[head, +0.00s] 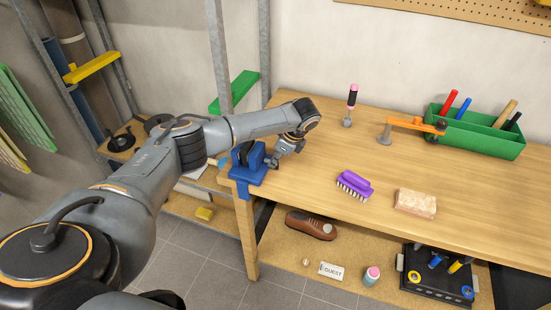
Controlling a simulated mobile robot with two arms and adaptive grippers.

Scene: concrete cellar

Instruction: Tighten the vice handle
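A blue vice (249,173) is mounted at the left front corner of the wooden workbench (330,125). Its handle cannot be made out clearly; part of the vice is dark and close to my gripper. My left arm reaches in from the left, behind the vice, and bends down at the wrist. My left gripper (279,155) is just right of the vice, low over the bench top. Its fingers are small and partly hidden, so I cannot tell whether they are open, shut or touching the vice. My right gripper is not in view.
A purple brush (354,184) and a tan block (415,203) lie on the bench. A pink-handled tool (351,100), an orange clamp (412,124) and a green bin (476,132) of tools stand behind. The lower shelf holds a brown shoe (311,225) and a black tray (439,280).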

